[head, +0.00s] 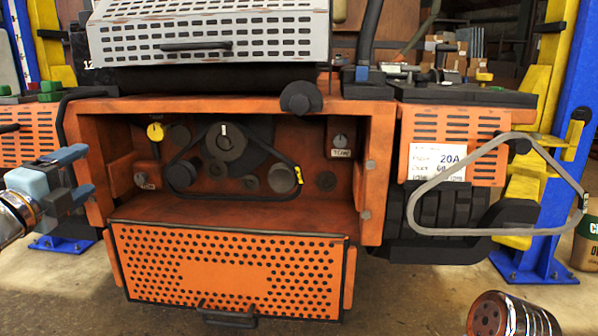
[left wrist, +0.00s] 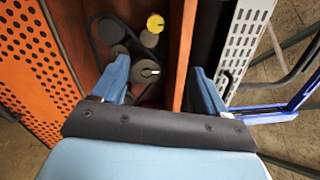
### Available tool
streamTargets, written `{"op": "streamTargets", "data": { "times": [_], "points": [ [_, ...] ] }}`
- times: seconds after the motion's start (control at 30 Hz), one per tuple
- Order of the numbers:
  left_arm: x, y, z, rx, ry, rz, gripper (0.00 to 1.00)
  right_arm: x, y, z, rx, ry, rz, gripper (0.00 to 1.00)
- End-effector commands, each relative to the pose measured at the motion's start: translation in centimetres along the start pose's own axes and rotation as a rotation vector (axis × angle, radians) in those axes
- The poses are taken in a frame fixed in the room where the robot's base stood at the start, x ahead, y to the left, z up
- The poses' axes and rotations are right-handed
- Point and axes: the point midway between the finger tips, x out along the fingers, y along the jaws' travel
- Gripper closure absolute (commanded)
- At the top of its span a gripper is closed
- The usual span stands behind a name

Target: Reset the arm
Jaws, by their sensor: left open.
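My left gripper (head: 78,172) is at the left of the head view, in front of the left edge of the orange machine housing (head: 375,170). Its blue jaws are apart with nothing between them. In the left wrist view the jaws (left wrist: 162,85) are spread, with the housing's side wall and the pulley bay beyond them. Most of my left arm is outside the head view. My right gripper is not in view; a metallic link at the bottom right of the head view looks like part of my right arm.
The open bay holds a black belt (head: 215,198) around pulleys and a yellow knob (head: 155,132). A perforated orange panel (head: 225,275) hangs open below. A grey belt loop (head: 480,233) hangs at the right. A blue lift post (head: 568,120) stands at the right edge.

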Motion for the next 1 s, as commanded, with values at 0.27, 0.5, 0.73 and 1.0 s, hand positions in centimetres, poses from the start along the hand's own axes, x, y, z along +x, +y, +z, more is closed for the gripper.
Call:
{"op": "streamTargets", "data": {
  "times": [0.27,0.5,0.73,1.0],
  "points": [
    [1.9,2.9,-1.6,-0.095,0.027,0.050,0.27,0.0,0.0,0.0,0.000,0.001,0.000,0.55],
    [4.2,7.4,-4.2,-0.245,0.058,0.131,0.27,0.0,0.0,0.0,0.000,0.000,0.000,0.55],
    [6.9,15.4,-8.6,-0.493,0.078,0.282,0.27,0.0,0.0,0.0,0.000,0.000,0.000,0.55],
    [6.8,32.9,-18.7,-1.009,-0.016,0.654,0.27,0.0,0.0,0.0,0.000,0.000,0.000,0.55]
  ]
}}
